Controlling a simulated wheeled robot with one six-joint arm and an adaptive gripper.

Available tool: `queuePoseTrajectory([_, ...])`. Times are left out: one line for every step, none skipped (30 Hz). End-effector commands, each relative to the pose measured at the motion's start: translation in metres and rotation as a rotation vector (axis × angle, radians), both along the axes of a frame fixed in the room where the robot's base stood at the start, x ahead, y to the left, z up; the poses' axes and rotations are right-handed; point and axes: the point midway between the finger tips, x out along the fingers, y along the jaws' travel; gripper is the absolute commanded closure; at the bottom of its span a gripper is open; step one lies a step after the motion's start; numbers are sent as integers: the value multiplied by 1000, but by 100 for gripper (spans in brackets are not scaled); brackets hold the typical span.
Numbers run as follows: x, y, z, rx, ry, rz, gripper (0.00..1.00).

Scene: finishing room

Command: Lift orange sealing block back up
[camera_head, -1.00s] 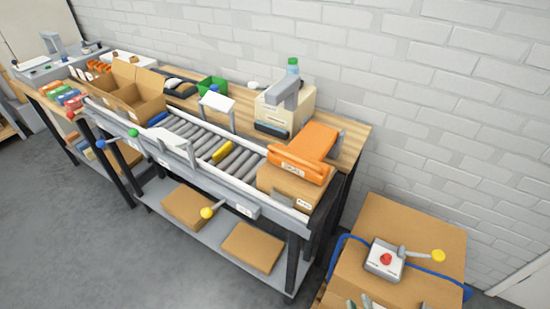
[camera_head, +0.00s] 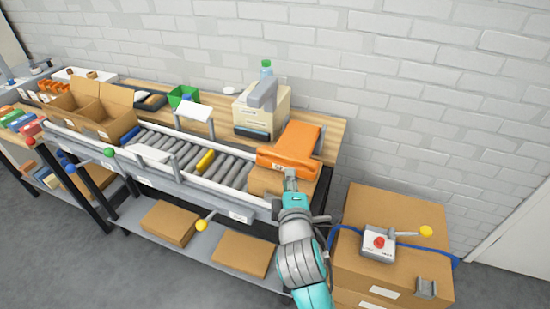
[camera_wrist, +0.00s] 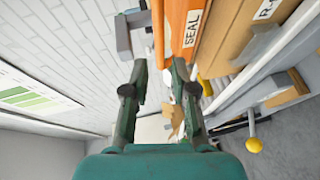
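The orange sealing block (camera_head: 294,148) is at the right end of the bench, low over a brown carton (camera_head: 265,181); I cannot tell whether it touches the carton. In the wrist view, the orange block (camera_wrist: 176,22) with its white "SEAL" label runs up from the fingertips. My gripper (camera_head: 291,178) is at the block's front face, in front of the label. In the wrist view my gripper (camera_wrist: 160,66) has its two fingers apart, with a strip of orange showing beyond the gap. Contact with the block cannot be made out. The gripper hides part of the carton.
The roller conveyor (camera_head: 185,150) runs left of the block. A beige machine (camera_head: 262,112) with a bottle stands behind. At right, a large carton (camera_head: 395,215) carries a control box with a red button (camera_head: 379,242). A yellow-knobbed lever (camera_head: 201,225) sticks out from the bench front.

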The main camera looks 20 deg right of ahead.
Motion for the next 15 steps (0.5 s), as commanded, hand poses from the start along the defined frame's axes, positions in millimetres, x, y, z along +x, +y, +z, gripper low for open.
queuePoseTrajectory([3, -1, 1, -2, 0, -2, 74])
queuePoseTrajectory([5, -1, 1, -3, 0, -2, 74])
queuePoseTrajectory([8, -2, 0, -3, 1, -2, 74])
queuePoseTrajectory([11, -3, -1, -3, 2, -3, 74])
queuePoseTrajectory([15, -4, -2, -3, 2, -3, 74])
queuePoseTrajectory([20, -5, -2, -2, 1, -3, 74])
queuePoseTrajectory([25, -6, -3, -2, 1, -3, 74])
queuePoseTrajectory([30, -7, -4, -2, 1, -3, 74])
queuePoseTrajectory([37, -9, -5, -3, 0, -3, 74])
queuePoseTrajectory([42, -10, -6, -1, 1, -4, 74])
queuePoseTrajectory([47, -12, -7, -1, 1, -4, 74])
queuePoseTrajectory([54, -13, -8, -1, 1, -3, 74])
queuePoseTrajectory([60, -14, -9, 0, 0, -2, 74])
queuePoseTrajectory([65, -15, -10, -1, 1, -2, 74])
queuePoseTrajectory([71, -16, -11, -1, 1, -3, 74])
